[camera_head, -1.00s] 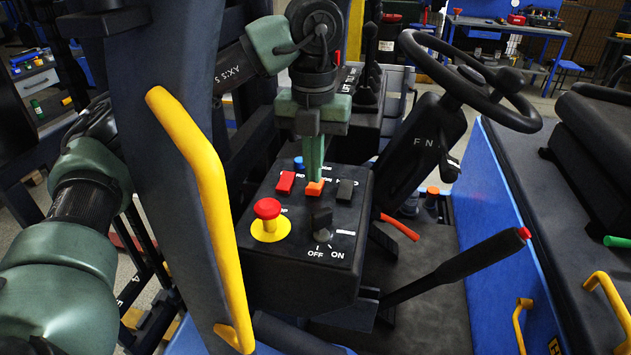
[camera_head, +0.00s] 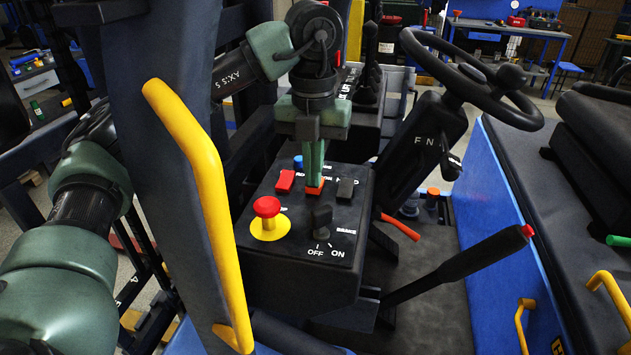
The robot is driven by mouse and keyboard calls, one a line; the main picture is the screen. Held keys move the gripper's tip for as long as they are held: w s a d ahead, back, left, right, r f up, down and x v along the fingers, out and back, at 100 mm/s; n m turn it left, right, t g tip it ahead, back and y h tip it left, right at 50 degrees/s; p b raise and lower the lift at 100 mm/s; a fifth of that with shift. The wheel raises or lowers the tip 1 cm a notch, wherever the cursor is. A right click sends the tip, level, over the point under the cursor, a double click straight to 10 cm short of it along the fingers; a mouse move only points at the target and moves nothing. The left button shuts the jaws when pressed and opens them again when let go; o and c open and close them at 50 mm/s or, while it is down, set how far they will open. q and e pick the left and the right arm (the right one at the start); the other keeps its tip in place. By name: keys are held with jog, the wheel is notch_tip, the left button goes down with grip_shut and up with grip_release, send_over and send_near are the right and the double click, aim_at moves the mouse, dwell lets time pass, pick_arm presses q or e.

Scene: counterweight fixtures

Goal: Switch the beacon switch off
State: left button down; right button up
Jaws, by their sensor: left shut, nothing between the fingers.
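The black control panel (camera_head: 258,248) fills the middle of the view. An orange rocker switch (camera_head: 315,190) sits in its upper row between a red rocker (camera_head: 285,181) and a dark rocker (camera_head: 346,188). The labels behind these rockers are partly hidden, so I cannot read which one is the beacon switch. My left gripper (camera_head: 314,182) points down with its greenish fingers shut and empty. Its tips are right at the orange switch, apparently touching it and covering part of it. My right gripper is not in view.
A red mushroom button (camera_head: 267,207) on a yellow base and a black OFF/ON knob (camera_head: 321,216) stand nearer on the panel. A blue button (camera_head: 298,162) is behind. A steering wheel (camera_head: 524,112), a red-tipped lever (camera_head: 455,268) and a yellow handrail (camera_head: 205,190) surround the panel.

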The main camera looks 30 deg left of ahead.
pick_arm(q)
jog(key=shift+f, duration=0.3)
notch_tip(320, 180, up, 5)
jog(key=p, duration=0.3)
jog(key=shift+r+p, duration=0.1)
jog(key=shift+p, duration=0.25)
jog(key=shift+r+p, duration=0.9)
jog(key=shift+r, duration=0.05)
jog(key=shift+f, duration=0.1)
